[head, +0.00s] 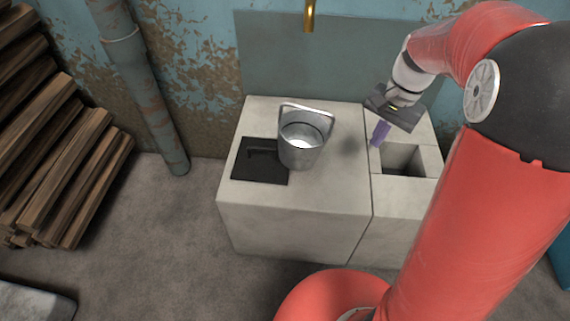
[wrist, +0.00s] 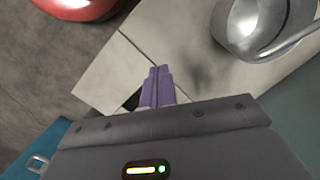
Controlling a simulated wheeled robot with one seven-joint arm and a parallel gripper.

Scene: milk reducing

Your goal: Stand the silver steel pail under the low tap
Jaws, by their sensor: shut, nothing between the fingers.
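The silver steel pail (head: 301,150) stands upright on the pale stone block, with its handle raised. It sits at the right edge of a dark recessed square (head: 250,172). In the wrist view the pail (wrist: 240,38) is at the top right, apart from my gripper. The brass tap (head: 309,14) comes down at the top of the head view, behind and above the pail. My gripper (head: 378,138) has purple fingers, shut and empty, to the right of the pail and above the block; its fingers (wrist: 157,80) also show in the wrist view.
The stone block (head: 340,195) has a square basin opening (head: 404,160) at its right. A grey panel (head: 345,55) backs it. Stacked wood (head: 60,150) and a rusty pipe (head: 150,90) are at left. The block top between pail and gripper is clear.

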